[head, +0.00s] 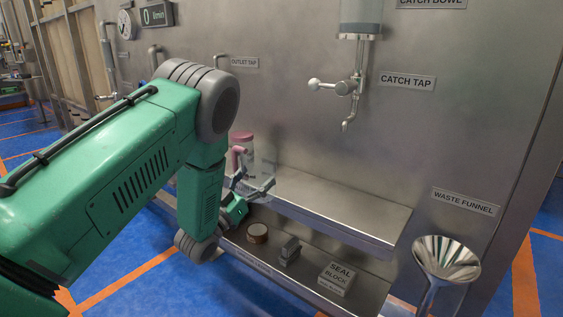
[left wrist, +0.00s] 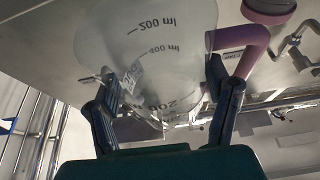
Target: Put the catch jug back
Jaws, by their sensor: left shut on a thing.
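The catch jug (left wrist: 145,45) is a clear vessel with volume marks and a pink-purple handle (left wrist: 245,45). My left gripper (left wrist: 165,85) is shut on it, with one finger on each side of its body. In the head view the jug's clear body (head: 265,166) is faint, and the left gripper (head: 254,184) holds it by the left end of the upper steel shelf (head: 345,218). I cannot tell whether the jug touches the shelf. The catch tap (head: 350,87) is on the panel to the right, with no vessel under it. My right gripper is not in view.
The lower ledge holds a round tin (head: 257,233), a small grey block (head: 290,250) and the seal block (head: 336,278). The waste funnel (head: 445,262) is at right. The upper shelf's right part is bare.

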